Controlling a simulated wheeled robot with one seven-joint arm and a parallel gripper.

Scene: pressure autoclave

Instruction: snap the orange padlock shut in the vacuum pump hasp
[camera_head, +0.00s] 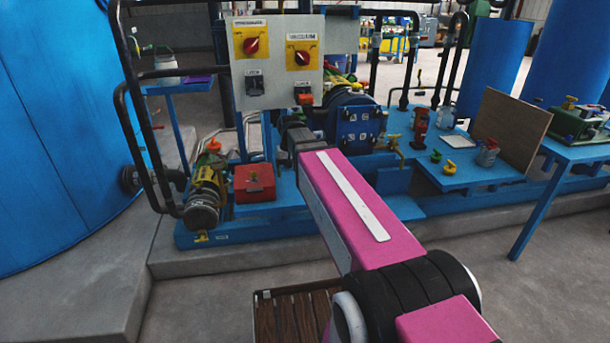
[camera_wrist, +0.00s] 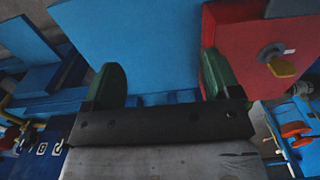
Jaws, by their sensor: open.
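The orange padlock (camera_head: 303,96) hangs at the lower right of the grey control panel (camera_head: 276,80), below the vacuum switch (camera_head: 302,55) with its red knob on a yellow plate. The hasp and the padlock's shackle are too small to make out, so I cannot tell whether it is closed. My gripper (camera_wrist: 160,65) shows two green fingers spread apart with nothing between them. In the head view my arm reaches toward the area below the panel, and the fingers are not clear there. The padlock does not show in the wrist view.
A second switch (camera_head: 251,45) sits left on the panel, with a dark lock (camera_head: 254,83) below. A red box (camera_head: 254,183) stands on the blue skid. A red box with a lock and yellow key (camera_wrist: 285,68) is right of my fingers. Black pipes (camera_head: 127,110) stand left.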

